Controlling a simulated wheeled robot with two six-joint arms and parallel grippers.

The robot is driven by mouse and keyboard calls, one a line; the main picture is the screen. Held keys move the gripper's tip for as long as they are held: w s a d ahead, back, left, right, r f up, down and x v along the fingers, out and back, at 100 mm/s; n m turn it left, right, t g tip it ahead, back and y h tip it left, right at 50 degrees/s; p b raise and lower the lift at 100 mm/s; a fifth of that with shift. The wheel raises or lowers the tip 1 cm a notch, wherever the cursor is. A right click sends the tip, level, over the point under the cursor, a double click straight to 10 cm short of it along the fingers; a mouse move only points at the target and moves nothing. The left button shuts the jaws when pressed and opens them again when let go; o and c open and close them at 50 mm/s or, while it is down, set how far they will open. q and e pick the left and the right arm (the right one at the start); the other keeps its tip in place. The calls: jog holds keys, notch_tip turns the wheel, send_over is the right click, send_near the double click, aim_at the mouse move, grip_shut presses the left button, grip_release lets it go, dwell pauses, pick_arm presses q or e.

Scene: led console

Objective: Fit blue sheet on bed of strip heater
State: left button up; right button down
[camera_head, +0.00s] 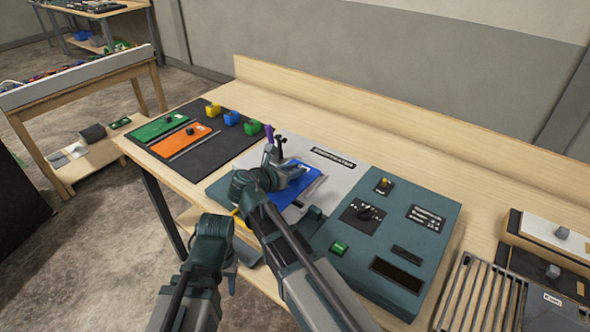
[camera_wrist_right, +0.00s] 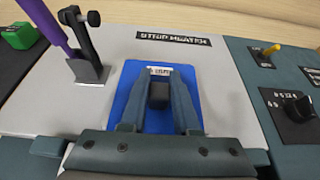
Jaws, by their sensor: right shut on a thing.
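The blue sheet (camera_head: 287,193) is over the light grey bed (camera_head: 338,186) of the strip heater, partly hidden behind my right arm in the head view. In the right wrist view the blue sheet (camera_wrist_right: 128,86) appears flat over the bed, with a small label and a dark block-shaped knob. My right gripper (camera_wrist_right: 158,98) is shut on that dark knob (camera_wrist_right: 158,95). I cannot tell whether the sheet touches the bed. My left gripper (camera_head: 236,254) hangs low in front of the table edge, apart from the sheet; its fingers are unclear.
A lever with a purple handle (camera_wrist_right: 45,22) stands on the bed left of the sheet. The teal control panel (camera_head: 385,240) lies right. A black mat (camera_head: 222,142) with green and orange sheets and several coloured blocks lies left. A metal rack (camera_head: 480,300) is front right.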

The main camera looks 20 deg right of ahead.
pick_arm(q)
jog(key=shift+f+b, duration=0.8)
jog(key=shift+f, duration=0.05)
pick_arm(e)
jog(key=shift+f, duration=0.9)
jog(key=c, duration=0.6)
grip_release()
jog(key=shift+o, duration=0.2)
